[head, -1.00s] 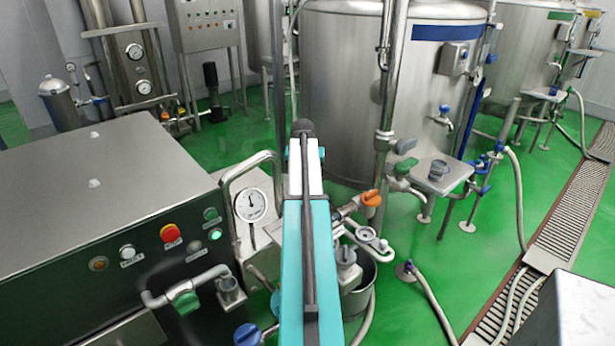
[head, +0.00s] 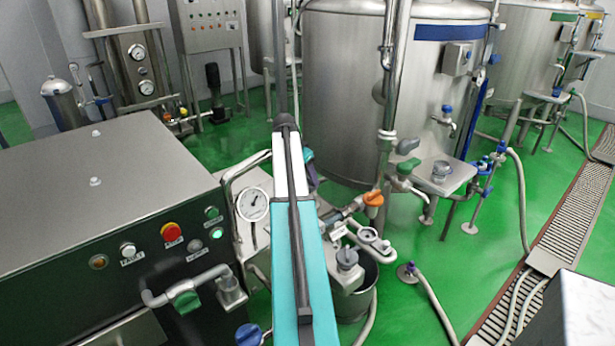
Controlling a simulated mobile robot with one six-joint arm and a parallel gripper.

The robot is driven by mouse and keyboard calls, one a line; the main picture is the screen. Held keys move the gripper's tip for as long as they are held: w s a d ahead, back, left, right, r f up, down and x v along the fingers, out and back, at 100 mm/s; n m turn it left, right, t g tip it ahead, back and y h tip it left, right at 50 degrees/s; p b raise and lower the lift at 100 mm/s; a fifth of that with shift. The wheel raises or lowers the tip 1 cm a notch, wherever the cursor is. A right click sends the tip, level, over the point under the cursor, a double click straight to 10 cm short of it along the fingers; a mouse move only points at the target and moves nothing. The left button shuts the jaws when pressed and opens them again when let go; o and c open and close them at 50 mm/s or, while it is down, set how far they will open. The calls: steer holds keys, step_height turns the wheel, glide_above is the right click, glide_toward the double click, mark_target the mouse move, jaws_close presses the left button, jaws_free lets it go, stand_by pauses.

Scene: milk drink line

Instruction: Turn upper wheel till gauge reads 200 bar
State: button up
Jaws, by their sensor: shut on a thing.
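The round white-faced pressure gauge (head: 253,204) stands beside the bent steel pipe, left of my arm. Its dark needle appears to point up and to the right, but the scale is too small to read. My teal and white arm (head: 312,260) reaches forward through the middle of the head view. My gripper and its fingertips are hidden behind the arm. I cannot make out the upper wheel; a small dark purple part (head: 313,178) shows just right of the arm's far end, and I cannot tell what it is.
A steel machine cabinet (head: 90,200) with buttons fills the left. An orange-handled valve (head: 373,198), a small gauge (head: 368,235) and a bucket (head: 362,295) stand close to my arm's right. A large tank (head: 345,90) stands behind.

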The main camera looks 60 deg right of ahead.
steer(key=shift+d+m, duration=0.15)
steer(key=shift+m, duration=0.25)
steer(key=shift+s, duration=0.1)
steer(key=o, duration=1)
steer(key=shift+o, duration=0.2)
steer(key=shift+r, duration=0.15)
steer(key=b+v, duration=0.2)
steer(key=v, duration=1.1)
steer(key=shift+w+r, duration=0.25)
steer(key=shift+s, duration=0.1)
